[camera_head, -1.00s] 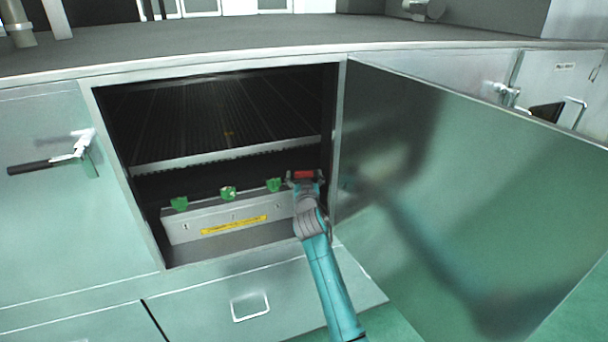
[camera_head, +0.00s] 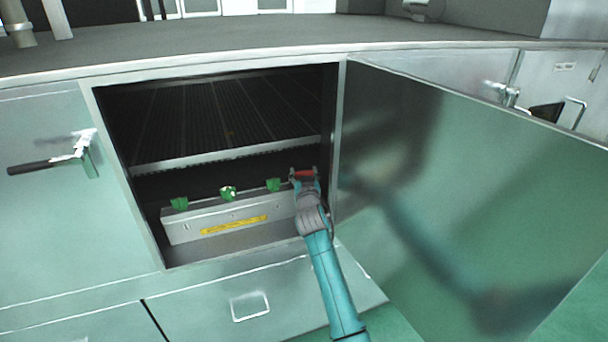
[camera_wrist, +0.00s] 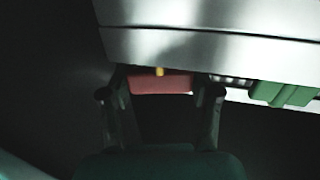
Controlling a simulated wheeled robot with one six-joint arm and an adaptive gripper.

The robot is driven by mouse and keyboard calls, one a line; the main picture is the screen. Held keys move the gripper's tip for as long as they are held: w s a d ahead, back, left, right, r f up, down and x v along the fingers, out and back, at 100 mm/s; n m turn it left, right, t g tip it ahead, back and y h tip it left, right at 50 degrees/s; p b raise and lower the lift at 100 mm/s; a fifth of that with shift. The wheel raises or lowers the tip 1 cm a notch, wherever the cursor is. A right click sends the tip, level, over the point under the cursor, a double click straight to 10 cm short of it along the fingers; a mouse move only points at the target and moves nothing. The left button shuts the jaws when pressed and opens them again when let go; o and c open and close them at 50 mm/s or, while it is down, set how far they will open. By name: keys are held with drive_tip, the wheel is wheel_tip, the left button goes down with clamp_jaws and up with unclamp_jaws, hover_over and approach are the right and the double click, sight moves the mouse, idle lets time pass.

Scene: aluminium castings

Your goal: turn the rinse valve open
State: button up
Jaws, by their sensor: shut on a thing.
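A red valve handle (camera_head: 303,174) is at the right end of a row of handles on a grey box inside the open cabinet. In the wrist view the red handle (camera_wrist: 150,84) has a small yellow mark at its upper edge and lies between my two fingers. My gripper (camera_head: 304,176) reaches into the cabinet at the right side of the opening and is shut on the handle. In the wrist view my gripper (camera_wrist: 160,92) has a finger at each end of it. The valve body behind the handle is hidden.
Several green handles (camera_head: 228,193) stand left along the grey box (camera_head: 187,226), which has a yellow label (camera_head: 234,225). A green handle (camera_wrist: 283,93) is close on the right in the wrist view. The open cabinet door (camera_head: 470,190) stands right of my arm. A slotted rack (camera_head: 225,153) is above.

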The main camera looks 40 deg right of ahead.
sight(304, 171)
drive_tip(key=shift+f+n+t+y, duration=0.1)
drive_tip(key=shift+n+t+y, duration=0.9)
drive_tip(key=shift+n+y, duration=0.95)
drive_tip(key=shift+m+y, duration=0.35)
drive_tip(key=o, duration=1.2)
drive_tip(key=shift+c, duration=0.2)
wheel_tip(304, 171, up, 10)
drive_tip(key=shift+r, duration=0.1)
